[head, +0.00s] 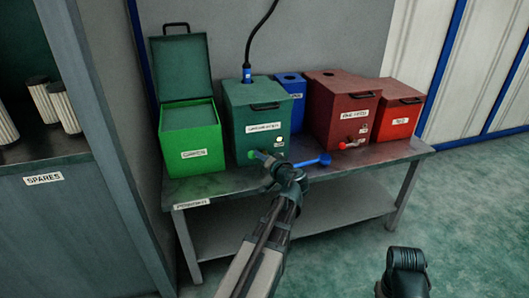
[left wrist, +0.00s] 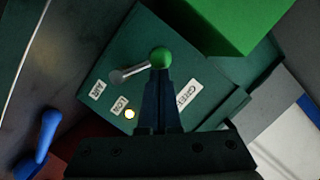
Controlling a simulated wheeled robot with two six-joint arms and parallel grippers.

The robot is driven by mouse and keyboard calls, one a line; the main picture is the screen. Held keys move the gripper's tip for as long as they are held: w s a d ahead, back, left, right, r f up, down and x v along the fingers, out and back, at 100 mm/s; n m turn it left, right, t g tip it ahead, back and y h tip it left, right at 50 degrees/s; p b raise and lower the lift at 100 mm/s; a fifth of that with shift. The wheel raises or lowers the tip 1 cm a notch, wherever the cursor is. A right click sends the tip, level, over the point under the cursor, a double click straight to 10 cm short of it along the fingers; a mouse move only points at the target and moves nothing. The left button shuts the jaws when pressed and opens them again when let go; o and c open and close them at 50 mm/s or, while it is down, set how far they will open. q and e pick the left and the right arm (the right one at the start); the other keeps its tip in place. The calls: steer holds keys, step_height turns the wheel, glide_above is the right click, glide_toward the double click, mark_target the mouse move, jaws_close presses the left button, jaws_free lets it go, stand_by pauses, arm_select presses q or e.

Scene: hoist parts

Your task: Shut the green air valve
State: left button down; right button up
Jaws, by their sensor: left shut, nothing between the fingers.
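The green air valve shows as a green knob (head: 258,155) low on the front of the dark green box (head: 240,100). In the left wrist view the green knob (left wrist: 160,57) sits at the end of a grey lever (left wrist: 128,73) on the box's face, near an AIR label. My left gripper (head: 270,164) is shut and empty, its fingertips (left wrist: 160,74) right at the knob. I cannot tell whether they touch it.
A bright green bin (head: 191,136) with its lid up stands left of the dark green box. A blue handle (head: 312,161) sticks out to the right. Blue (head: 289,84), dark red (head: 345,98) and red (head: 401,108) containers stand further right. A black hose (head: 253,42) rises from the dark green box.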

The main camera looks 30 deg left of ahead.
arm_select(q)
steer(key=n, duration=0.1)
steer(key=s+a+f+n+h, duration=0.1)
steer(key=n, duration=0.1)
steer(key=shift+s+f+t, duration=0.1)
steer(key=shift+f+t, duration=0.2)
steer(key=shift+f+b, duration=0.15)
steer(key=shift+b, duration=0.15)
steer(key=shift+s+a+f, duration=0.1)
arm_select(e)
steer(key=shift+f, duration=0.35)
arm_select(q)
steer(key=shift+f, duration=0.1)
arm_select(e)
steer(key=shift+f, duration=0.1)
